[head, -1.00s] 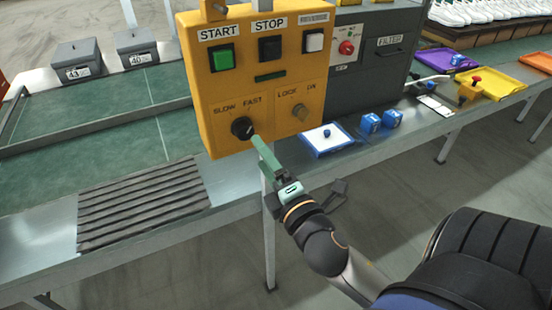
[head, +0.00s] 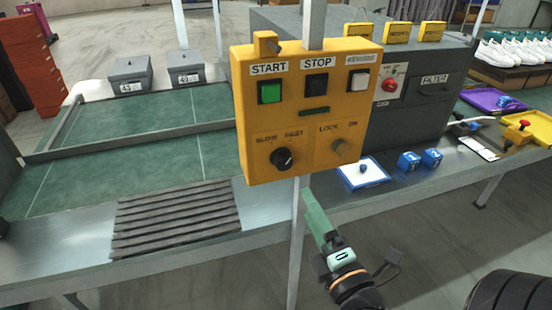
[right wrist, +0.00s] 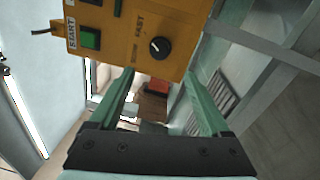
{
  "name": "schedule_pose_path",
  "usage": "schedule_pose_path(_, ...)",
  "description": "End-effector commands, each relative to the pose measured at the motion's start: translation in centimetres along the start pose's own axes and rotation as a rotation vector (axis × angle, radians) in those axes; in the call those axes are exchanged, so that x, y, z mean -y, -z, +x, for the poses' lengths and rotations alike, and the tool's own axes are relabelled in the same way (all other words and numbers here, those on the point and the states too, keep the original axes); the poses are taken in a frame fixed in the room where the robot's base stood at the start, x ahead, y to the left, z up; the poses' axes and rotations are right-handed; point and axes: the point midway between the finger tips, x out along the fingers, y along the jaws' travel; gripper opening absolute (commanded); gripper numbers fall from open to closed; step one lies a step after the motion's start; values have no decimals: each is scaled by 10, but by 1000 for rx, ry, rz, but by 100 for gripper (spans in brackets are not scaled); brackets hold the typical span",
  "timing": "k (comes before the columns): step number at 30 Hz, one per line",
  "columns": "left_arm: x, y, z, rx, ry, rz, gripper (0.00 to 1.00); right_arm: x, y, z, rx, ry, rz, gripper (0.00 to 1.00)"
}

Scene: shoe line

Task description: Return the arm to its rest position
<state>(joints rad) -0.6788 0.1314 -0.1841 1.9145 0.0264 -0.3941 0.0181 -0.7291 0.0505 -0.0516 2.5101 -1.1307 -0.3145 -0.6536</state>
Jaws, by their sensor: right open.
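My right gripper (head: 316,210) has green fingers and is open and empty. It is below the yellow control box (head: 312,112), in front of the table's front edge, apart from the box. In the right wrist view the gripper (right wrist: 156,82) has a wide gap between its fingers, with the box (right wrist: 120,30) beyond them. The black SLOW/FAST knob (head: 281,158) is free of the fingers; it also shows in the right wrist view (right wrist: 160,48). My left gripper is not in view.
A green START button (head: 269,92) is on the box. A white tray with a blue rim (head: 362,177) and blue blocks (head: 409,160) lie on the table right of the box. A grey ridged mat (head: 175,218) lies left. A metal post (head: 297,240) stands beside my gripper.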

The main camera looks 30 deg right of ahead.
Motion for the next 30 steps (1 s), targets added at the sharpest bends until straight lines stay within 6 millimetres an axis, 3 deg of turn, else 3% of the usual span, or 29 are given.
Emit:
schedule_pose_path(5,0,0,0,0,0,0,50,1,0,0,-1,2,4,81)
schedule_pose_path(8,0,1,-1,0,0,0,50,13,6,1,-17,36,63,81)
schedule_pose_path(11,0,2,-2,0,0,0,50,47,21,0,-49,130,233,81)
schedule_pose_path(14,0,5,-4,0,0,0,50,99,46,-9,-74,290,499,81)
schedule_pose_path(18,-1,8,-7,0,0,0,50,175,83,-36,-41,558,902,81)
schedule_pose_path(21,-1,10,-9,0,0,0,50,218,105,-61,28,731,1149,81)
schedule_pose_path(25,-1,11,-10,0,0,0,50,255,124,-90,132,894,1377,81)
schedule_pose_path(30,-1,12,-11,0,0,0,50,275,134,-109,213,988,1513,81)
